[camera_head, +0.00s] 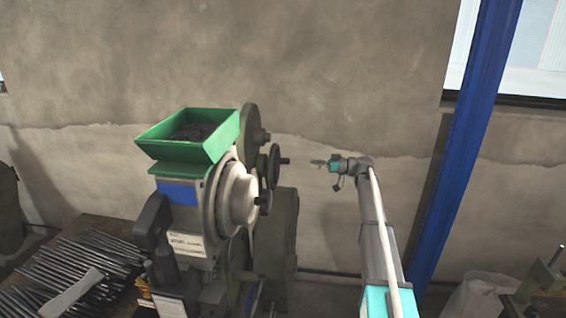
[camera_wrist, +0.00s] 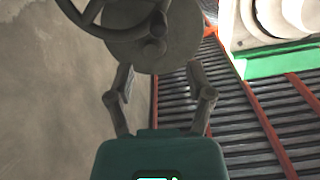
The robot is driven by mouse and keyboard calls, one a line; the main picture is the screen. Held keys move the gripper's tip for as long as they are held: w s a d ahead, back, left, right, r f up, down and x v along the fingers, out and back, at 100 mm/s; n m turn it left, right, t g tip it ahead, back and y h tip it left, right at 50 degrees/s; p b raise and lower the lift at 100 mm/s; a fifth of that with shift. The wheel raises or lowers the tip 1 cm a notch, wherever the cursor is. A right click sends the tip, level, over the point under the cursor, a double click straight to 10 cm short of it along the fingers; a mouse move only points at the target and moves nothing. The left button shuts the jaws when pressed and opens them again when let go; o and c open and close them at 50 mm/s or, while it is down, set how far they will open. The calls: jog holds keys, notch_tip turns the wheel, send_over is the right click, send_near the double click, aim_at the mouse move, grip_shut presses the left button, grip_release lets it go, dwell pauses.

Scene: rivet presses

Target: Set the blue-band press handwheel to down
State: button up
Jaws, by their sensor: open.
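The blue-band press (camera_head: 190,215) stands left of centre in the head view, with a blue band (camera_head: 178,193) under its green hopper. Its dark handwheel (camera_head: 273,166) is on its right side, seen nearly edge-on, with a short peg (camera_head: 285,161) pointing right. In the wrist view the handwheel's rim and spokes (camera_wrist: 93,14) show at the top, partly cut off, over a round grey disc (camera_wrist: 180,52). My gripper (camera_head: 316,163) is to the right of the handwheel, apart from it. Its two fingers (camera_wrist: 160,66) are spread and empty, pointing toward the wheel.
The green hopper (camera_head: 187,158) holds dark pieces. Dark rods (camera_head: 75,265) lie on a table at lower left. A blue post (camera_head: 465,140) stands right of my arm. Bare wall (camera_head: 340,90) lies behind, with free room between press and post.

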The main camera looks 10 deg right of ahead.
aim_at(274, 161)
jog(key=x, duration=1.3)
jog(key=shift+a, duration=0.15)
